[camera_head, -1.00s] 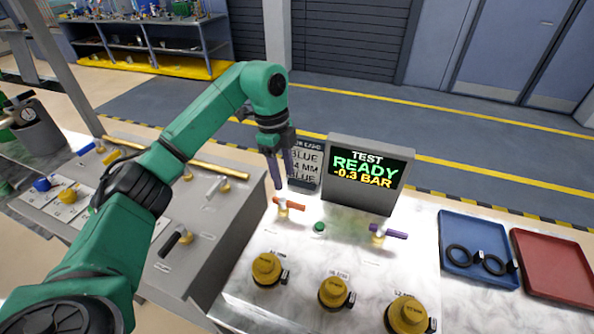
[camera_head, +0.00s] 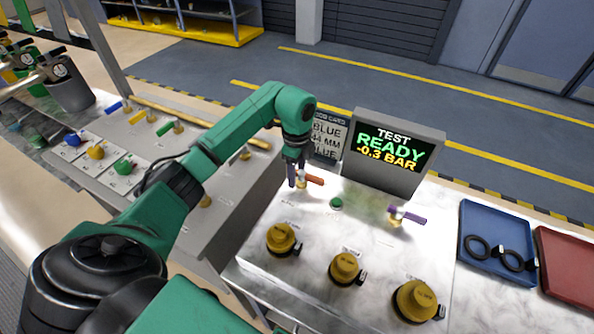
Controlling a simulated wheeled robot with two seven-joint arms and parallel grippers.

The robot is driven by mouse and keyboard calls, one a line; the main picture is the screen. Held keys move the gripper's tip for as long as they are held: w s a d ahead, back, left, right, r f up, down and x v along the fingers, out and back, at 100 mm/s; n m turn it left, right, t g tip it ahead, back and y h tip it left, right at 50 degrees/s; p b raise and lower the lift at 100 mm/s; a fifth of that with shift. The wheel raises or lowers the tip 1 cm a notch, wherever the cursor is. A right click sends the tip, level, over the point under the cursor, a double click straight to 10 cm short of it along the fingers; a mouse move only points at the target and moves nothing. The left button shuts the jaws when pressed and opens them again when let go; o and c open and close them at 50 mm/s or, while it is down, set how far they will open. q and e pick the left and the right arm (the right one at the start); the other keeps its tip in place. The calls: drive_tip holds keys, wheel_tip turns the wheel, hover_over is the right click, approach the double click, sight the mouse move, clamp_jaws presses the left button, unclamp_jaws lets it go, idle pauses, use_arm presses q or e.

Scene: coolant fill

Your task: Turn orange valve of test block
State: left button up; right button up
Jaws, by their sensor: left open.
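The orange valve (camera_head: 314,180) has an orange lever on a brass body and stands on the metal test block (camera_head: 330,230), at its back left. Its lever points to the right. My left gripper (camera_head: 297,180) comes down from above at the valve's left side, with its dark fingers around or beside the brass body; I cannot tell if they touch it. It is open. The test screen (camera_head: 394,152) behind reads "TEST READY -0.3 BAR". My right gripper is not in view.
A purple-lever valve (camera_head: 406,215) and a green button (camera_head: 336,203) share the block. Yellow knobs (camera_head: 346,268) line its front. A blue tray (camera_head: 497,243) with black rings and a red tray (camera_head: 569,262) lie right. A card (camera_head: 327,134) stands behind the orange valve.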

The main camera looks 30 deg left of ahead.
use_arm(q)
drive_tip(key=shift+c, duration=0.7)
clamp_jaws()
drive_tip(key=shift+w, duration=0.1)
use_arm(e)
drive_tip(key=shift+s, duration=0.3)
